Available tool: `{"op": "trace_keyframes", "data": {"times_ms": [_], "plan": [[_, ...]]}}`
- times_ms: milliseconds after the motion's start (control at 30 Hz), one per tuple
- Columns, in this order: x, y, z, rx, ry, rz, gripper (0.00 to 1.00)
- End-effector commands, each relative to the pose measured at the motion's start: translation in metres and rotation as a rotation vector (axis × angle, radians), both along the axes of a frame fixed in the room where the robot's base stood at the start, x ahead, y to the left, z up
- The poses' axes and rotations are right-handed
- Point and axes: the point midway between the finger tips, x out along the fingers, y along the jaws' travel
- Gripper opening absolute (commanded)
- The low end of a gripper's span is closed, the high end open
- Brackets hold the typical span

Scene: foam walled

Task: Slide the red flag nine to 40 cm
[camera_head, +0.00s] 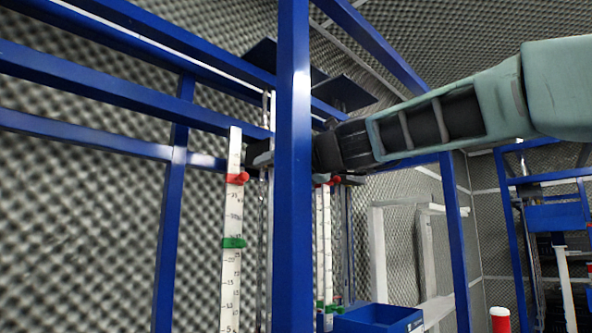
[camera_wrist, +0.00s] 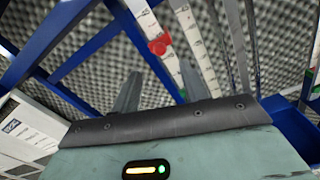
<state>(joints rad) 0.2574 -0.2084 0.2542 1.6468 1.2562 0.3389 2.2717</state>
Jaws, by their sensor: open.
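A white upright scale (camera_head: 230,275) with small black numbers stands left of the blue post in the head view. A red flag (camera_head: 238,178) sits near its top, and a green flag (camera_head: 233,243) lower down. The flag's number and its exact reading are too small to read. My gripper (camera_head: 259,153) reaches in from the right behind the post, its end close to the scale, slightly above the red flag. In the wrist view, my gripper (camera_wrist: 157,72) is open, and a red flag (camera_wrist: 160,46) on a scale appears between and beyond the fingers. Contact cannot be told.
A blue frame post (camera_head: 293,230) hides part of my gripper. More scales (camera_head: 322,235) with another red flag (camera_head: 326,180) stand right of it. Blue beams cross above.

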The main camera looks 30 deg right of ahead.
Motion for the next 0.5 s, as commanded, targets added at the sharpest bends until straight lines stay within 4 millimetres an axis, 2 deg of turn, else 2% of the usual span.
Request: {"op": "trace_keyframes", "data": {"times_ms": [33,133,500], "plan": [[-0.013,-0.004,-0.002,-0.002,-0.003,-0.002,0.44],[-0.036,-0.011,-0.002,0.000,-0.003,-0.002,0.44],[-0.057,-0.015,-0.003,-0.004,-0.002,0.008,0.44]]}}
